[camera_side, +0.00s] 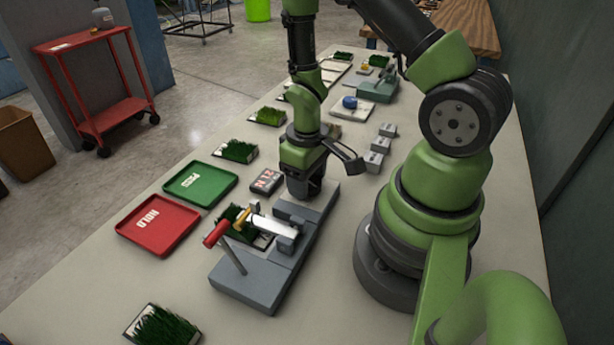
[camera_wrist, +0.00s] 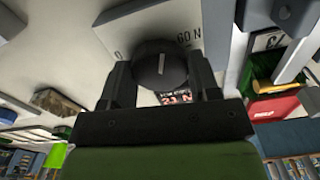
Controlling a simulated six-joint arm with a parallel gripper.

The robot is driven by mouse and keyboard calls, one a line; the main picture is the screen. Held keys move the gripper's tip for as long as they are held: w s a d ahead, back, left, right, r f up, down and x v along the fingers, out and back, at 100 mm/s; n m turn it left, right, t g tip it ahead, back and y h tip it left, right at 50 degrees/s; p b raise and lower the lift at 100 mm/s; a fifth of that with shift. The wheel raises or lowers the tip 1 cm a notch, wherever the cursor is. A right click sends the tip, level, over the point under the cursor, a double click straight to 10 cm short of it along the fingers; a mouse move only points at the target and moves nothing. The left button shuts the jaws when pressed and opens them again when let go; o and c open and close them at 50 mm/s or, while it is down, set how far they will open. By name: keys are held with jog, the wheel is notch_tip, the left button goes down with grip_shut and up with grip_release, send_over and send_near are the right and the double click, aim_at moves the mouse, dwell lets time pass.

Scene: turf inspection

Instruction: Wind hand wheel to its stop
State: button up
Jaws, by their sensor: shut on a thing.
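The hand wheel (camera_wrist: 160,62) is a round black knob with a pale line on its face. It sits on a light plate (camera_wrist: 186,24) marked "0" and "60 N". My gripper (camera_wrist: 160,80) has one finger on each side of the wheel and is shut on it. In the side view my gripper (camera_side: 303,187) points down at the far end of the grey test fixture (camera_side: 250,285), and the wheel is hidden there. The fixture carries a turf sample, a white cylinder (camera_side: 270,226) and a red-handled lever (camera_side: 217,233).
A small display (camera_side: 267,181) with red digits stands left of the fixture; I cannot read it surely. A green tray (camera_side: 183,197) and a red "HOLD" tray (camera_side: 124,231) lie further left. Grey blocks (camera_side: 376,160) stand to the right. A turf sample (camera_side: 162,325) lies at the front.

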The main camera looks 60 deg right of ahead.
jog(key=m, duration=0.5)
jog(key=shift+m, duration=0.3)
jog(key=m, duration=0.4)
jog(key=shift+m, duration=0.4)
jog(key=o, duration=0.9)
notch_tip(320, 180, up, 10)
jog(key=shift+f, duration=0.1)
